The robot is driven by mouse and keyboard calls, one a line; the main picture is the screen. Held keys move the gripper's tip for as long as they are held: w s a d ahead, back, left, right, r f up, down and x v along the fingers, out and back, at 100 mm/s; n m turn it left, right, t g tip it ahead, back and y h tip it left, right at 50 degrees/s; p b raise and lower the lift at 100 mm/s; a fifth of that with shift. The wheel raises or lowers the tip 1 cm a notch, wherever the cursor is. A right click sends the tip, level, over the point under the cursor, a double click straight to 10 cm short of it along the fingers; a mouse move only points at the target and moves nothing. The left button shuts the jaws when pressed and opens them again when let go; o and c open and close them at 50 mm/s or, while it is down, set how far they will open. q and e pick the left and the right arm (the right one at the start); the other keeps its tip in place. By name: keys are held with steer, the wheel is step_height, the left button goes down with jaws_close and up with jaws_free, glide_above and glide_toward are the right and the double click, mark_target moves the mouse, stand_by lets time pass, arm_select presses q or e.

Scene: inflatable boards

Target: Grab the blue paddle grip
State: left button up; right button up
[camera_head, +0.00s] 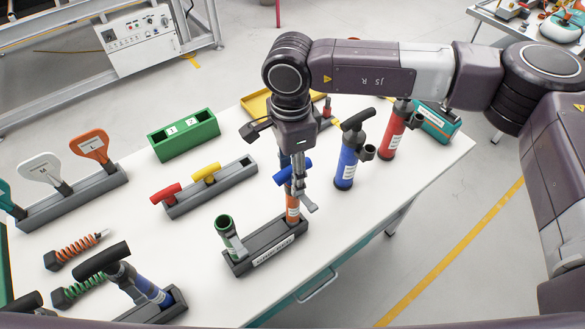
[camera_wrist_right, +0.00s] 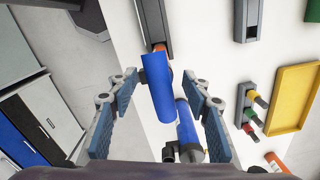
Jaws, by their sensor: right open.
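The blue paddle grip (camera_head: 288,173) is a short blue cylinder set crosswise on an orange shaft (camera_head: 292,206), which stands in a dark labelled rack (camera_head: 265,249). My right gripper (camera_head: 300,184) points down over it and partly hides it. In the right wrist view the grip (camera_wrist_right: 158,86) lies between the two spread fingers of the gripper (camera_wrist_right: 160,81), with a visible gap on each side. I cannot tell whether the fingertips are level with it. My left gripper is not in view.
A green tube (camera_head: 225,231) stands in the same rack. A blue pump (camera_head: 348,158) and a red pump (camera_head: 391,133) stand to the right. A grey rack with red and yellow grips (camera_head: 212,187) and a green box (camera_head: 184,135) lie behind left. The white table (camera_head: 335,235) is bare at front right.

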steer(key=shift+w+f, duration=0.1)
steer(key=shift+f, duration=0.1)
jaws_close()
stand_by(0.3)
